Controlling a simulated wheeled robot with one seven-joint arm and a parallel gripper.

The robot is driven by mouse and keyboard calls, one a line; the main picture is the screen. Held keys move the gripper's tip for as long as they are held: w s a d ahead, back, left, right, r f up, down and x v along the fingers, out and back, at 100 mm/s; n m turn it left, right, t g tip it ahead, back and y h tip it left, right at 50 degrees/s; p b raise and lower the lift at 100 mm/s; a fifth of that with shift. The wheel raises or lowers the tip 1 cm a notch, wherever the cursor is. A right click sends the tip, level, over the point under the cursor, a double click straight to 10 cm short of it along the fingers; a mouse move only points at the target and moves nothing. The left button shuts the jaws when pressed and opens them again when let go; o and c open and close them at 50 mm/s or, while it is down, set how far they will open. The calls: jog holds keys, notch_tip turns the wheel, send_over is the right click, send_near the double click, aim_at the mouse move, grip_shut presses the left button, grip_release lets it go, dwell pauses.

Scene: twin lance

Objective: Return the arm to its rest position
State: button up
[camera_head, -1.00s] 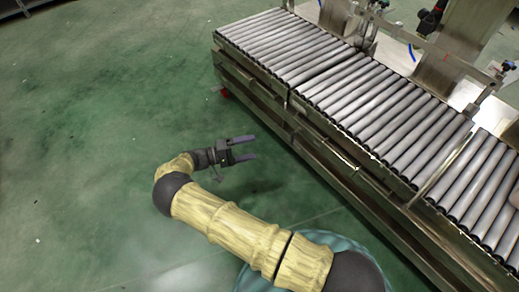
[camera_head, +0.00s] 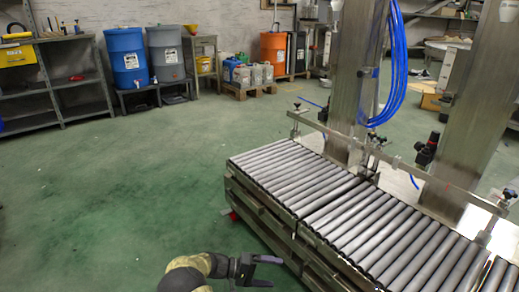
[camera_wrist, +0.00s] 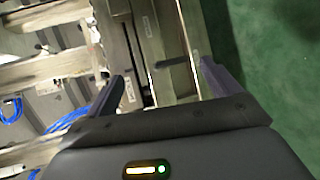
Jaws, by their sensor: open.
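My gripper (camera_head: 266,271) is open and empty, low at the bottom of the head view. Its two dark fingers point right, toward the side of the roller conveyor (camera_head: 290,160). In the head view the gripper looks apart from the conveyor. Only the end of my arm, in tan wrapping, shows; the rest is below the frame. In the wrist view the gripper's fingers (camera_wrist: 163,82) are spread wide with nothing held between them. Conveyor frame parts (camera_wrist: 60,70) lie beyond them, tilted in the picture.
The roller conveyor fills the right, with steel uprights (camera_head: 352,70) and blue hoses (camera_head: 398,70) above it. Green floor (camera_head: 110,200) is clear at left. A shelf (camera_head: 60,85), a blue barrel (camera_head: 127,55), a grey barrel (camera_head: 165,52) and an orange barrel (camera_head: 272,52) stand far back.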

jog(key=s+d+r+m+g+y+p, duration=0.1)
jog(key=s+d+r+g+y+p, duration=0.2)
jog(key=r, duration=0.5)
jog(key=s+d+r+g+y+p, duration=0.1)
jog(key=s+d+r+y+p, duration=0.2)
jog(key=d+r+y+p, duration=0.4)
jog(key=s+d+r+t+y+p, duration=0.15)
jog(key=s+r+p, duration=0.3)
jog(key=r, duration=0.45)
jog(key=s+r+t+y+p, duration=0.25)
jog(key=s+r, duration=0.25)
jog(key=r, duration=0.4)
jog(key=s+d+r+t+y+p, duration=0.15)
jog(key=s+r+p, duration=0.25)
jog(key=r, duration=0.4)
jog(key=w+p+v, duration=0.3)
jog(key=p+v, duration=1.5)
jog(key=w+a+r+p+v, duration=0.1)
jog(key=w+p+v, duration=0.3)
jog(key=p+v, duration=1.5)
jog(key=shift+w+a+r+m, duration=0.25)
jog(key=shift+a+m, duration=0.05)
jog(key=shift+a, duration=0.35)
jog(key=shift+h, duration=0.25)
